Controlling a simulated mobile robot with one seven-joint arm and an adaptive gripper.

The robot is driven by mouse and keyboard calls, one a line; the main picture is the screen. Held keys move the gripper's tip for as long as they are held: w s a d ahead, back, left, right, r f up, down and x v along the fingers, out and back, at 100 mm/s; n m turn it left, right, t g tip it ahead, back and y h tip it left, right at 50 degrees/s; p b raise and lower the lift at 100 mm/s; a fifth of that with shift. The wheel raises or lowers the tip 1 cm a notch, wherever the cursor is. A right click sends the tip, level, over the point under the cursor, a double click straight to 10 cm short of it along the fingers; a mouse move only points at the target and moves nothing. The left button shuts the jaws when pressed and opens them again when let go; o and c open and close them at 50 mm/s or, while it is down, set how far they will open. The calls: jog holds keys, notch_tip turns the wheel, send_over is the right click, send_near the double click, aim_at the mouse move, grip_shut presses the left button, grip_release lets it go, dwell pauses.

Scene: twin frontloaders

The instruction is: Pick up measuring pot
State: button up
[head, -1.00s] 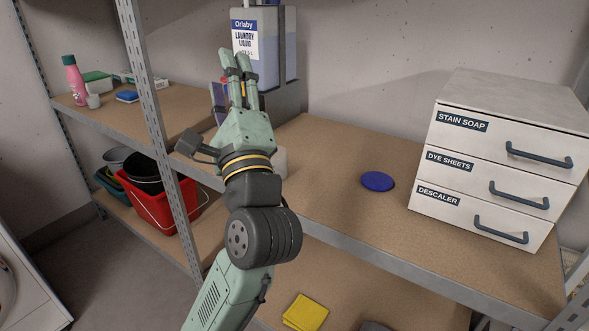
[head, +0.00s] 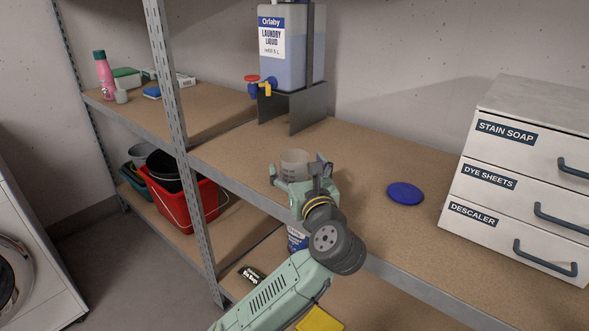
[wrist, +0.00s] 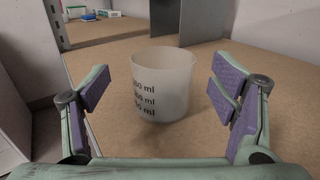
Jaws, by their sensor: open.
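The measuring pot (wrist: 162,85) is a translucent whitish cup with black ml marks. It stands upright on the brown shelf board. In the wrist view it is ahead of my gripper (wrist: 160,98), centred between the two spread fingers, with clear space on both sides. In the head view the pot (head: 295,163) shows just beyond my gripper (head: 302,178), which partly hides it. My gripper is open and empty. I cannot tell whether the fingertips reach beside the pot's wall.
A laundry liquid tank (head: 292,52) with a tap stands on a grey metal stand (head: 311,109) behind the pot. A blue disc (head: 405,193) and a white drawer unit (head: 500,180) are to the right. A steel upright (head: 175,120) stands left.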

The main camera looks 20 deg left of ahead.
aim_at(291, 152)
jog(key=p+x, duration=0.1)
jog(key=x, duration=0.3)
jog(key=shift+w, duration=0.3)
jog(key=shift+f, duration=0.1)
jog(key=c, duration=1.2)
